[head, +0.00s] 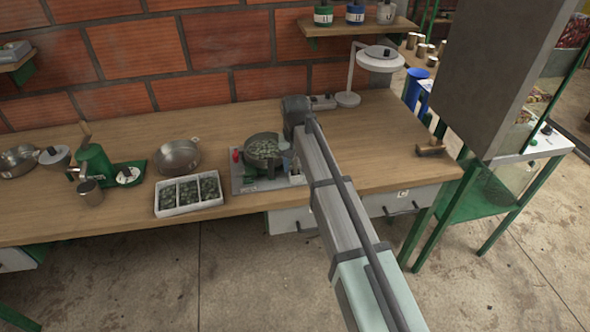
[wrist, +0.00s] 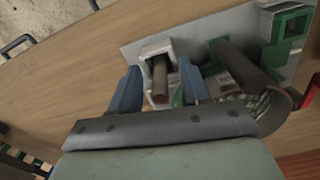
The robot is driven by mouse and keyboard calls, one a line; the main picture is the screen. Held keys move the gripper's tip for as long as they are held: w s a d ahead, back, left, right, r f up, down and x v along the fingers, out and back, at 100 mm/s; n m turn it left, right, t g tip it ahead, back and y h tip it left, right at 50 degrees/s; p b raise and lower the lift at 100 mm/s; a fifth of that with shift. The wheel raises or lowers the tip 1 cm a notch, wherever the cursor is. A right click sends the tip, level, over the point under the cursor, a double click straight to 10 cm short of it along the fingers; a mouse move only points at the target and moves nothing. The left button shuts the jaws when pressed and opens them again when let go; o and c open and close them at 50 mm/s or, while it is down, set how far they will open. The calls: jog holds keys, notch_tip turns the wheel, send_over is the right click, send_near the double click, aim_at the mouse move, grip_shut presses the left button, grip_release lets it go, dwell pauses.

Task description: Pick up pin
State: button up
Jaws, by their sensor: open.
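A short brown cylinder, which looks like the pin (wrist: 159,82), stands in a white holder (wrist: 150,51) in the wrist view. My gripper (wrist: 158,66) is open, with one blue finger to each side of the pin. I see gaps between the fingers and the pin; the depth between them is hard to judge. A second, longer brown cylinder (wrist: 241,66) lies to the right, outside the fingers. The holder is on a grey plate (wrist: 134,50). In the head view my arm's end covers the right side of this plate (head: 240,187), and the pin cannot be made out.
A round pan (head: 263,147) of green pieces and a red knob (head: 236,156) are on the plate. A white sectioned tray (head: 189,211), a metal bowl (head: 177,156) and a green grinder (head: 95,162) stand to the left. The wooden bench (head: 370,165) is mostly clear to the right.

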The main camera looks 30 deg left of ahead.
grip_shut()
dwell(0.3)
jog(key=shift+r, duration=0.15)
